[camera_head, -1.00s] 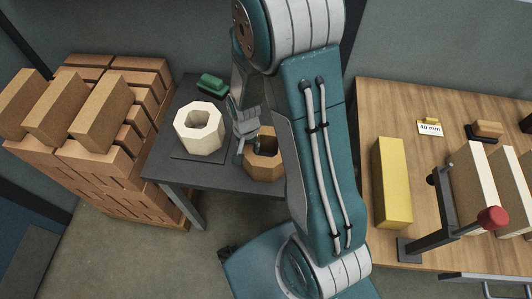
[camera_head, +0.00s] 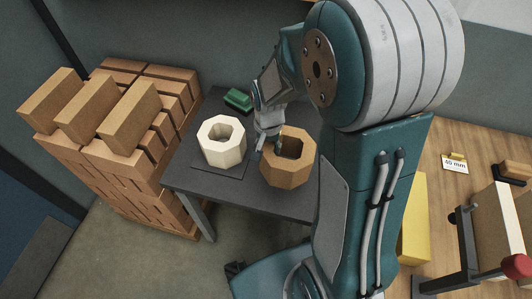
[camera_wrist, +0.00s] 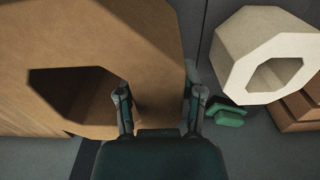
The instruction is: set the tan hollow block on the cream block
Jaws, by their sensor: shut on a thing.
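The tan hollow block (camera_head: 284,173) is at the right part of the dark table, just right of the cream block; it fills the left of the wrist view (camera_wrist: 150,50). My gripper (camera_head: 268,143) is shut on its wall, with one finger in the hole and one outside, as the wrist view (camera_wrist: 159,100) shows. The block looks slightly raised, but its underside is hidden. The cream block (camera_head: 221,153), also hollow, stands upright on the table, apart from the tan block. It shows at the upper right in the wrist view (camera_wrist: 235,55).
A green object (camera_head: 238,99) lies behind the cream block on the dark table (camera_head: 215,188). Stacked bricks (camera_head: 125,175) stand close on the left. At right, a wooden bench (camera_head: 450,130) holds a yellow block (camera_head: 413,225), a label and a red-knobbed clamp.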

